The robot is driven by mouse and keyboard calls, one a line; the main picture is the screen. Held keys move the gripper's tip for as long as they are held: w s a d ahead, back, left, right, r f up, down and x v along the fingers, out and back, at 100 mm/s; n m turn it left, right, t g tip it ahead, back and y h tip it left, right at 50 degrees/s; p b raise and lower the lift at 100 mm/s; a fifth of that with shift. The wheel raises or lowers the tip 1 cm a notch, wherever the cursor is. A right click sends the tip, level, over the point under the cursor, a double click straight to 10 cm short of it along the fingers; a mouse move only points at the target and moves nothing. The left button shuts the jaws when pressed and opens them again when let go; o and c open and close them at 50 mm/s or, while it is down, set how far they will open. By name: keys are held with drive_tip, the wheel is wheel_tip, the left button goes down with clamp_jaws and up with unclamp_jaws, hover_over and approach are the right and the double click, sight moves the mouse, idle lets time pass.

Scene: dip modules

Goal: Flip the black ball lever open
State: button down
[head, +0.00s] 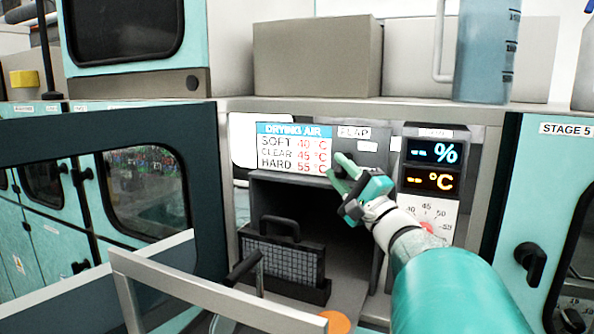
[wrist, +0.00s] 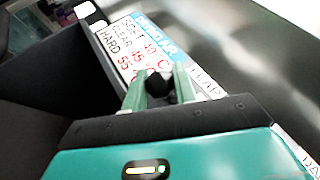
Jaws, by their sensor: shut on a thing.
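The black ball of the lever (wrist: 158,85) shows in the wrist view between the two green fingers of my gripper (wrist: 160,84). The fingers are shut on it. In the head view my gripper (head: 345,170) is in front of the panel just below the FLAP label (head: 354,132), at the upper right of the dark open chamber. The ball and the lever's arm cannot be made out in the head view, where my fingers cover that spot.
The DRYING AIR sign (head: 293,150) is left of my gripper, and a display unit (head: 432,165) with a dial is close on its right. An open door panel (head: 120,180) stands at the left.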

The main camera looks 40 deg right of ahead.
drive_tip(key=shift+s, duration=0.15)
drive_tip(key=c, duration=1.4)
unclamp_jaws()
drive_tip(key=shift+o, duration=1.4)
drive_tip(key=shift+s+r, duration=0.1)
drive_tip(key=shift+s, duration=0.2)
drive_tip(key=shift+w, duration=0.45)
drive_tip(key=shift+s, duration=0.35)
drive_tip(key=shift+s+f, duration=0.2)
drive_tip(key=shift+f, duration=0.2)
drive_tip(key=v, duration=1.2)
drive_tip(key=shift+s+f, duration=0.15)
drive_tip(key=shift+s, duration=0.2)
